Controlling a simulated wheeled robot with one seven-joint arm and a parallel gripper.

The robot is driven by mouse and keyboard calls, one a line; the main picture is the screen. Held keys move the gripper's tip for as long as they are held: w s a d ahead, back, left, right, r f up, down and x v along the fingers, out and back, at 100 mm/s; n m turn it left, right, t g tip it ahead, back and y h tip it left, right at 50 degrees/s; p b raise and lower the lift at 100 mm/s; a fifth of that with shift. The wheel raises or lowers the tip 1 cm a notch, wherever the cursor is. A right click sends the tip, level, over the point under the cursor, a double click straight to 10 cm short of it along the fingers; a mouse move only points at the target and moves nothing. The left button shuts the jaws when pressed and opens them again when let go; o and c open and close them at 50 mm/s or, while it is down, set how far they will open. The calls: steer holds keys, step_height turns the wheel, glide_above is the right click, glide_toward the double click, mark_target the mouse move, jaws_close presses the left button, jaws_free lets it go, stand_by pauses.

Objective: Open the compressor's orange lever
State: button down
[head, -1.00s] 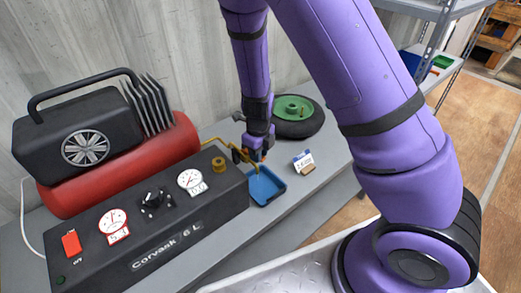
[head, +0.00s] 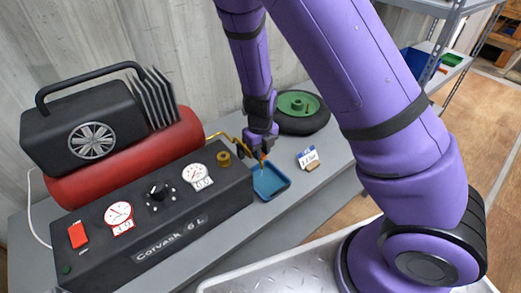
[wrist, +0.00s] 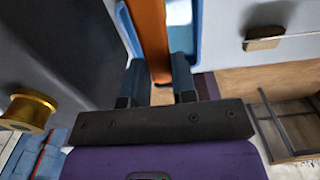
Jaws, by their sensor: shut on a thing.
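The compressor (head: 150,222) is a black box marked "Corvask 6 L" with a red tank and a black motor housing on top. Its orange lever shows as a long orange bar (wrist: 150,35) in the wrist view, running between my fingers. In the head view only a small orange bit (head: 263,156) shows at my fingertips. A brass pipe (head: 226,137) leads from the compressor toward it. My gripper (head: 262,150) is shut on the lever, with a finger on either side (wrist: 157,85). The fingers hide part of the lever.
A blue tray (head: 272,184) lies below my gripper. A small label card (head: 307,157) stands to its right. A black wheel with a green hub (head: 300,105) lies behind on the grey bench. A brass knob (head: 223,158) sits on the box's right end.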

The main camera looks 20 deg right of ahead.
steer(key=c, duration=0.9)
jaws_free()
step_height(320, 180, up, 11)
steer(key=shift+f, duration=0.1)
